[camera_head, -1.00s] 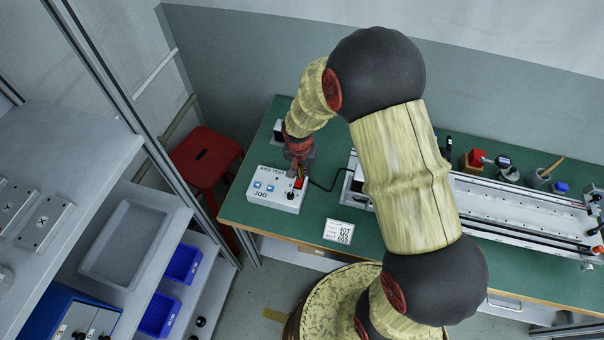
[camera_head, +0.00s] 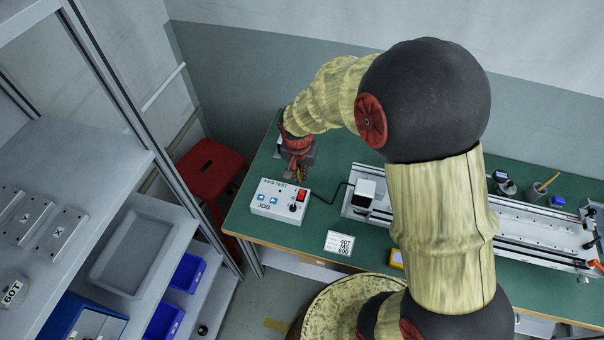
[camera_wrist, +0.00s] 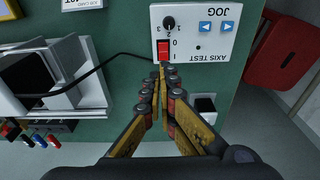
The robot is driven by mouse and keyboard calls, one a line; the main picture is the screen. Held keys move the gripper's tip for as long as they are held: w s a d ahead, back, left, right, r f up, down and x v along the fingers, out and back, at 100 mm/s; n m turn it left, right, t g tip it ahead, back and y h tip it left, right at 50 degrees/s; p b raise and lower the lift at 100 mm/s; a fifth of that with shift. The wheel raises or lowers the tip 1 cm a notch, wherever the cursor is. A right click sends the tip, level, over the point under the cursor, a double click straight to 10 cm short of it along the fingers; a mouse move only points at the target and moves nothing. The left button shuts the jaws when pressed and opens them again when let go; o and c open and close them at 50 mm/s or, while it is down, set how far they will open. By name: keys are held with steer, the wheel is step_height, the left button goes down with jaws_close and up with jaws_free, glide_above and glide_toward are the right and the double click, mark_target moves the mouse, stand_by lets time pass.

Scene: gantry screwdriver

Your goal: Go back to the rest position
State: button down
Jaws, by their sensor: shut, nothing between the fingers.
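My gripper (camera_head: 299,170) hangs over the green bench, just behind the white axis test box (camera_head: 268,209) in the head view. In the wrist view my gripper (camera_wrist: 162,72) is shut and empty, its fingertips together in front of the box's red switch (camera_wrist: 164,48). The box (camera_wrist: 222,40) also shows its blue jog buttons and a black knob there. The head view shows the red switch (camera_head: 301,195) clear of the fingers. I cannot tell the exact height of the fingertips above the bench.
A linear gantry (camera_head: 520,229) lies along the green bench (camera_head: 240,215), partly hidden by my arm. A red stool (camera_head: 205,170) stands left of the bench. A grey shelf (camera_head: 75,170) with trays and blue bins stands at far left. A printed card (camera_head: 340,243) lies near the front edge.

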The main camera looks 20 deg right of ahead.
stand_by(0.4)
steer(key=s+r+n+t+y+b, duration=0.1)
steer(key=s+r+n+t, duration=0.3)
steer(key=s+r, duration=1.6)
step_height(320, 180, up, 5)
steer(key=n, duration=0.3)
steer(key=shift+s+f, duration=0.2)
steer(key=shift+s, duration=0.2)
